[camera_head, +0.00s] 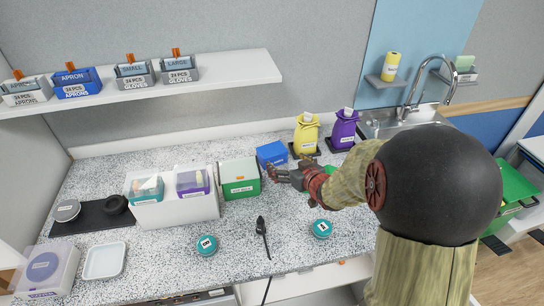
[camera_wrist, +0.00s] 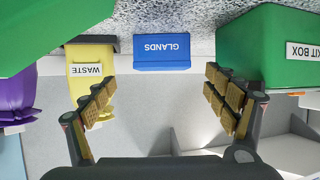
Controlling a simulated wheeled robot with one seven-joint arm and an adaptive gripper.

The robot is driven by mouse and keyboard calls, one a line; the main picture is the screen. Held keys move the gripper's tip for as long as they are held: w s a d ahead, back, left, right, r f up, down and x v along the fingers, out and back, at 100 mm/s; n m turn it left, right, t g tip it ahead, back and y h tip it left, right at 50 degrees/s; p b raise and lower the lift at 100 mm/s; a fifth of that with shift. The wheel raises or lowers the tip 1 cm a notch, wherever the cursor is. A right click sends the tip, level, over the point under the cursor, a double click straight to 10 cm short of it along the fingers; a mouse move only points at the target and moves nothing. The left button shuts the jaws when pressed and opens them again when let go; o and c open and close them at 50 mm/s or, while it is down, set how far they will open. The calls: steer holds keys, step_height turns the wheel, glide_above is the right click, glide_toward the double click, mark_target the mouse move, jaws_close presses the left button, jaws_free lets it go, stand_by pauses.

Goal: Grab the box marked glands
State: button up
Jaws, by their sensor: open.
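The blue box marked GLANDS (camera_head: 271,153) stands on the speckled counter at the back, left of the yellow container. In the wrist view, which looks upside down, the blue box (camera_wrist: 162,52) is at the upper middle, its label inverted. My gripper (camera_head: 283,172) is just in front of the box and covers part of its lower right in the head view. In the wrist view my gripper (camera_wrist: 161,92) is open and empty, its padded fingers wide apart. The box appears between and beyond the fingertips, with no contact visible.
A green kit box (camera_wrist: 262,45) stands close on one side; it is also in the head view (camera_head: 240,180). A yellow WASTE container (camera_wrist: 91,85) and a purple one (camera_head: 343,128) stand on the other.

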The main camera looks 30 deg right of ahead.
mark_target(272, 154)
steer(key=shift+o, duration=0.9)
steer(key=shift+w+f+y, duration=0.3)
steer(key=shift+w+f, duration=0.15)
steer(key=shift+f, duration=0.1)
steer(key=b+x, duration=0.4)
steer(key=x, duration=0.7)
steer(key=shift+w+r, duration=0.15)
steer(key=shift+r, duration=0.05)
steer(key=shift+c, duration=0.4)
steer(key=c, duration=1.3)
